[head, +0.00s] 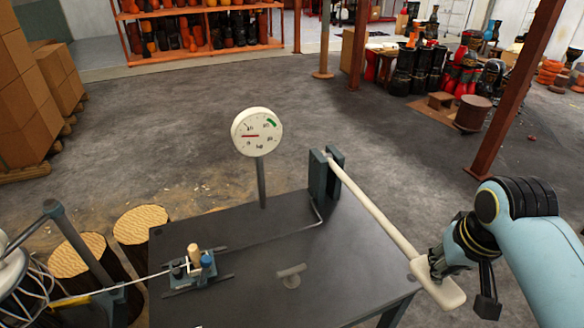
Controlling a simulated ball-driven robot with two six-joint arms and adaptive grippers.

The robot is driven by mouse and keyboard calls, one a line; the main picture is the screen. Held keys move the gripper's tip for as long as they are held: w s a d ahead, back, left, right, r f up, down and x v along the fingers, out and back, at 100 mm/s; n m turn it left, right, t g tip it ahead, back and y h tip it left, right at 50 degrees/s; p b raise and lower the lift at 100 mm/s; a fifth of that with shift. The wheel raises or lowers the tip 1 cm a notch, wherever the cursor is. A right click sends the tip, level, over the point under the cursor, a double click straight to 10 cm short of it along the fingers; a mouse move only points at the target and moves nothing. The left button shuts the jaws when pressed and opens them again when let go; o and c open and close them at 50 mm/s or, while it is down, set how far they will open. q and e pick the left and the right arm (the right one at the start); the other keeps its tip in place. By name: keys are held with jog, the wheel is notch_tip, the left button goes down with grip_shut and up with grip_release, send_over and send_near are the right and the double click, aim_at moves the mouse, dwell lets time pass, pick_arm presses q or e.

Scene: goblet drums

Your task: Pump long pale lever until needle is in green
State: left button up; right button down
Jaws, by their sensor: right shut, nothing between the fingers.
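The long pale lever (378,212) runs from a dark upright bracket (326,173) on the table down toward the lower right, ending in a flat paddle (447,291). The round white gauge (257,131) stands on a post behind the table. My left gripper is not in view.
Boxes (22,95), drum shelves (200,30) and a red post (515,90) are farther back. Floor behind the table is mostly clear.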

notch_tip(320, 180, down, 12)
jog(key=b, duration=0.6)
notch_tip(320, 180, up, 8)
jog(key=p, duration=1)
jog(key=shift+r, duration=0.2)
jog(key=v, duration=0.3)
jog(key=w+v, duration=0.1)
jog(key=v, duration=0.2)
jog(key=w+v, duration=0.1)
jog(key=v, duration=0.3)
jog(key=shift+d+r, duration=0.25)
